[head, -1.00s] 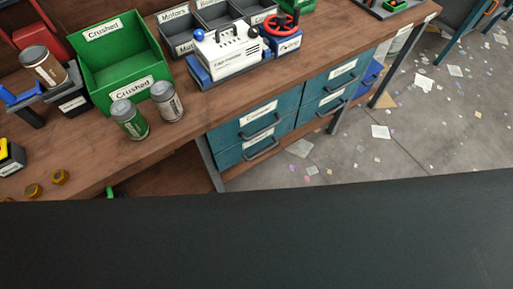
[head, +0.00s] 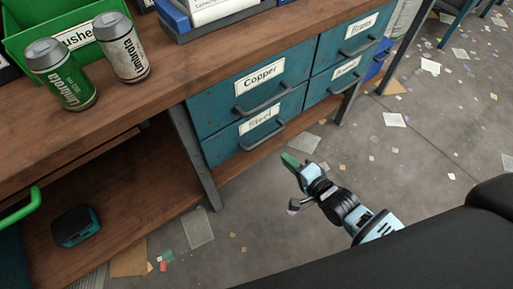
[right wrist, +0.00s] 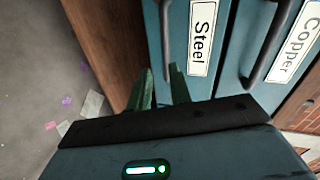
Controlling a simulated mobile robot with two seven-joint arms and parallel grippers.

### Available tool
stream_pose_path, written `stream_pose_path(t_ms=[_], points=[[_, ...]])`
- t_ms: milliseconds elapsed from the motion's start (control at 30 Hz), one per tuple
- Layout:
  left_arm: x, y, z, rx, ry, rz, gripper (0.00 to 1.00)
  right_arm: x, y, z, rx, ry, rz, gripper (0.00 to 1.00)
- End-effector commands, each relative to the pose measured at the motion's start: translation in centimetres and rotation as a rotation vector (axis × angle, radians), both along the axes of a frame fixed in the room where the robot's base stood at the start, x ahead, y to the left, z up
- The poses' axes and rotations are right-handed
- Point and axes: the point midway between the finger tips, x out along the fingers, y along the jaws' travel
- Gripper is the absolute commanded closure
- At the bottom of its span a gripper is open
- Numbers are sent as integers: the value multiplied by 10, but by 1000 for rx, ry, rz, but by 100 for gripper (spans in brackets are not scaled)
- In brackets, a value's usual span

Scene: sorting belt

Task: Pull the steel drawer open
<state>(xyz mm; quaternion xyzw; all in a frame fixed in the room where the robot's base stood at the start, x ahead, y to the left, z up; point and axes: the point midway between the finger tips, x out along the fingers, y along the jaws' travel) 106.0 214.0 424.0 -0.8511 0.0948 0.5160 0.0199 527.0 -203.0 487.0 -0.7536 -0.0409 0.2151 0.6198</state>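The steel drawer (head: 228,147) is the lower left blue drawer, with a "Steel" label and a dark bar handle (head: 262,136). It looks shut. In the right wrist view the drawer front (right wrist: 181,50) fills the middle, its label sideways and its handle (right wrist: 165,38) upright in the picture. My right gripper (head: 291,160) is in front of and below the handle's right end, apart from it in the head view. In the right wrist view its two green fingers (right wrist: 162,80) stand apart, with the handle's near end seen between their tips. My left gripper is not in view.
The copper drawer (head: 225,105) is directly above, with its own handle (head: 270,100). Two more drawers sit to the right. A table leg (head: 195,155) stands left of the drawers. Two cans (head: 62,80) stand on the bench top. The floor (head: 400,150) in front has scattered scraps.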

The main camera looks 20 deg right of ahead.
Motion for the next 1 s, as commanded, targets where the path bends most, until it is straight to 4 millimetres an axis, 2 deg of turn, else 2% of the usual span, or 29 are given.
stream_pose_path(t_ms=[33,200,567,1000], points=[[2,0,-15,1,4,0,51,14,-2,-11,38,-5,-9,80],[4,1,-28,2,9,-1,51,42,-7,-11,134,-16,-30,80],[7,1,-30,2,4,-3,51,54,-5,-8,158,-22,-35,80],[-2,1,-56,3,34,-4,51,108,15,-22,157,-20,-34,80]])
